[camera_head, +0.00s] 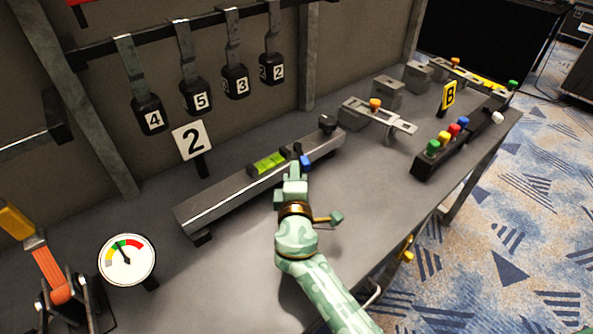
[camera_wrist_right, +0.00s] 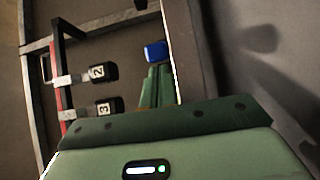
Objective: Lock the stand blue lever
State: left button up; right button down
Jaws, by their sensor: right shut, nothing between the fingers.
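The blue lever tip (camera_head: 306,161) is on a long grey metal bar stand (camera_head: 230,197) with a green spirit level (camera_head: 267,163), lying on the workbench. My right gripper (camera_head: 295,168) is at the bar's front side, close beside the blue tip. Its fingers are shut and empty. In the right wrist view, the blue tip (camera_wrist_right: 156,51) is just past the green fingertips (camera_wrist_right: 160,70); I cannot tell whether they touch. The fingers partly hide the bar around the lever in the head view. My left gripper is not in view.
Several numbered black weights (camera_head: 197,97) hang from a rail behind. A "2" sign (camera_head: 193,141), a gauge (camera_head: 127,259) and an orange-handled clamp (camera_head: 52,275) are at left. A button box (camera_head: 455,140) and sliding bracket (camera_head: 378,116) are at right. The bench front is clear.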

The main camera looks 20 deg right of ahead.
jog(key=shift+s+d+r+n+y, duration=0.1)
jog(key=shift+d+n+y, duration=0.2)
jog(key=shift+y, duration=0.1)
